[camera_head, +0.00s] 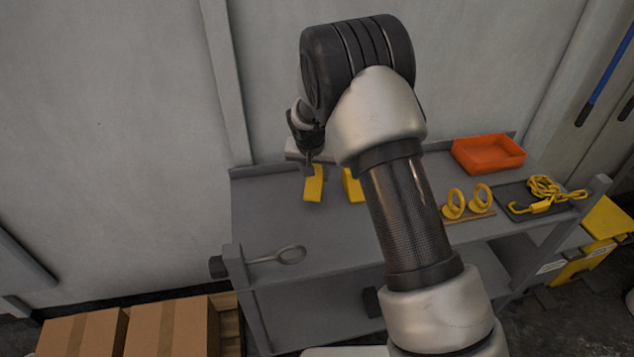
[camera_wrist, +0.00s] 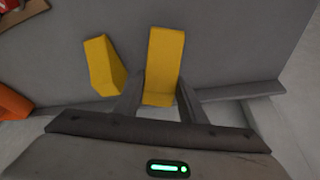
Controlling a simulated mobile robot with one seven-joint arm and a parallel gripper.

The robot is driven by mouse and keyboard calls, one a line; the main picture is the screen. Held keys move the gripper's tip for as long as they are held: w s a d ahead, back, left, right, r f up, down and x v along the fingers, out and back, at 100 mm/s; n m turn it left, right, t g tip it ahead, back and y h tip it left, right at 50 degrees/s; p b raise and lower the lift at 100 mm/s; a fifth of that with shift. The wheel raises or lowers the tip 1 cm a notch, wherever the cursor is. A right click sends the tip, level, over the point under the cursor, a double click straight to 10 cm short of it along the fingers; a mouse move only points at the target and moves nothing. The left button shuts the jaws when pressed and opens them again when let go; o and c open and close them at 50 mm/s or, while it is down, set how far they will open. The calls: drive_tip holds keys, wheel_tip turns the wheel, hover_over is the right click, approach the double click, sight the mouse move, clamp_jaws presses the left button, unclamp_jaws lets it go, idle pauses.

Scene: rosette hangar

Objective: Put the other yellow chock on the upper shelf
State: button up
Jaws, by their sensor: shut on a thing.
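The grey upper shelf (camera_head: 275,220) runs across the middle of the head view. One yellow chock (camera_head: 313,184) is at its back left, under my gripper (camera_head: 309,168). In the wrist view this chock (camera_wrist: 164,55) sits between the fingers of my gripper (camera_wrist: 159,92), which is shut on it. Whether it touches the shelf or hangs just above I cannot tell. A second yellow chock (camera_head: 352,187) stands on the shelf just to the right, partly hidden by my arm. It also shows in the wrist view (camera_wrist: 101,62), left of the held one and apart from it.
An orange tray (camera_head: 488,154), yellow rings (camera_head: 454,204) on a small board and a dark tray with yellow cord (camera_head: 541,193) occupy the shelf's right. A grey ring-ended tool (camera_head: 289,255) lies at the front left. Cardboard boxes (camera_head: 170,328) stand below left. The shelf's left middle is clear.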

sight(316, 182)
drive_tip(key=shift+f, duration=1.8)
drive_tip(key=shift+f, duration=0.1)
drive_tip(key=shift+f+b, duration=0.15)
drive_tip(key=shift+b, duration=0.15)
drive_tip(key=o, duration=1.2)
drive_tip(key=shift+o, duration=0.2)
